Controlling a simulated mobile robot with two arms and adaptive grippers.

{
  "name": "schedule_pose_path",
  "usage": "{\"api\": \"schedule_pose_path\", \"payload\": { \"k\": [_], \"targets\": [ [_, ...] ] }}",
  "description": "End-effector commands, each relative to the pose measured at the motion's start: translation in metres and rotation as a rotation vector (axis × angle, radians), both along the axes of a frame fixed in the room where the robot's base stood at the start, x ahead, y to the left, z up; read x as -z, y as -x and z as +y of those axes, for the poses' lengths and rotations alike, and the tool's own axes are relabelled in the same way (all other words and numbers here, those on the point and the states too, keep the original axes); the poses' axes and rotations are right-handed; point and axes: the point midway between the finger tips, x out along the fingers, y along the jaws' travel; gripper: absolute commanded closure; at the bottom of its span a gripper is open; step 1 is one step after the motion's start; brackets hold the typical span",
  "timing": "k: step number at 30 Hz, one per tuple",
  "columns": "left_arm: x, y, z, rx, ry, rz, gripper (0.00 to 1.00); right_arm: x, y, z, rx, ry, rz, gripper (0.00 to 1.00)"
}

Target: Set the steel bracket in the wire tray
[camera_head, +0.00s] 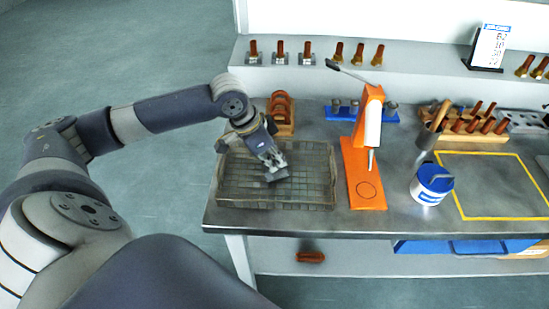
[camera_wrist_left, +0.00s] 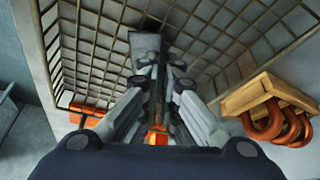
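The wire tray (camera_head: 326,190) is a shallow dark mesh basket at the left end of the steel bench. Its mesh (camera_wrist_left: 225,20) fills much of the left wrist view. My left gripper (camera_head: 272,163) reaches over the tray, pointing down. Its fingers (camera_wrist_left: 158,75) come together on the steel bracket (camera_wrist_left: 145,42), a small grey piece with a flat plate. In the head view the bracket (camera_head: 277,176) shows at the fingertips, within the tray's outline. I cannot tell whether it touches the tray floor. My right gripper is not in view.
A wooden holder with brown rings (camera_head: 282,112) stands just behind the tray. An orange press (camera_head: 362,175) stands close to its right. Further right are a blue-and-white tub (camera_head: 431,185) and a yellow-outlined area (camera_head: 490,185). A shelf (camera_head: 420,85) runs behind.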

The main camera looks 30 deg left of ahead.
Motion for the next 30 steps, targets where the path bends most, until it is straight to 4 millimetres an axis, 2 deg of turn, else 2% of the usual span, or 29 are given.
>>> {"api": "schedule_pose_path", "payload": {
  "k": [10,13,14,25,30],
  "targets": [
    [0.004,0.000,0.000,0.000,0.001,-0.002,1.00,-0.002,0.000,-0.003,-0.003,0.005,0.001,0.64],
    [0.005,0.000,0.000,0.000,0.000,-0.002,0.79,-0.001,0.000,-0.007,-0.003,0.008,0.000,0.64],
    [0.005,0.000,0.000,0.000,0.000,-0.002,0.75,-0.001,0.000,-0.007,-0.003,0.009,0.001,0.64],
    [0.002,-0.001,0.000,0.000,-0.001,-0.003,0.75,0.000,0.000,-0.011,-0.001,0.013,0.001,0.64],
    [-0.019,0.005,0.006,-0.001,-0.002,-0.007,0.75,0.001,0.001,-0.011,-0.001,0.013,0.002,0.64]
  ]
}}
